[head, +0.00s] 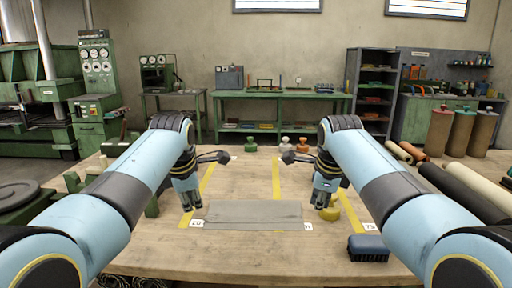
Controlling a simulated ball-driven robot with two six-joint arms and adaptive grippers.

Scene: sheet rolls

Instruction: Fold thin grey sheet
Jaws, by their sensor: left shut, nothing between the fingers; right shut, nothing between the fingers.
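The thin grey sheet (252,212) lies flat on the wooden table in the middle of the head view, as a wide, low rectangle. A line runs across it near its front edge; I cannot tell whether this is a fold or a layer edge. My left gripper (191,208) points down just left of the sheet's left end, shut and empty. My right gripper (320,206) points down just right of the sheet's right end, shut and empty. Both look apart from the sheet.
Yellow lines and small white labels (197,224) mark the wooden table (240,252). A yellow object (331,213) stands by my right gripper. A dark blue brush (368,247) lies front right. Rolls (470,187) lie at the right. Small knobbed objects (286,144) stand at the back edge.

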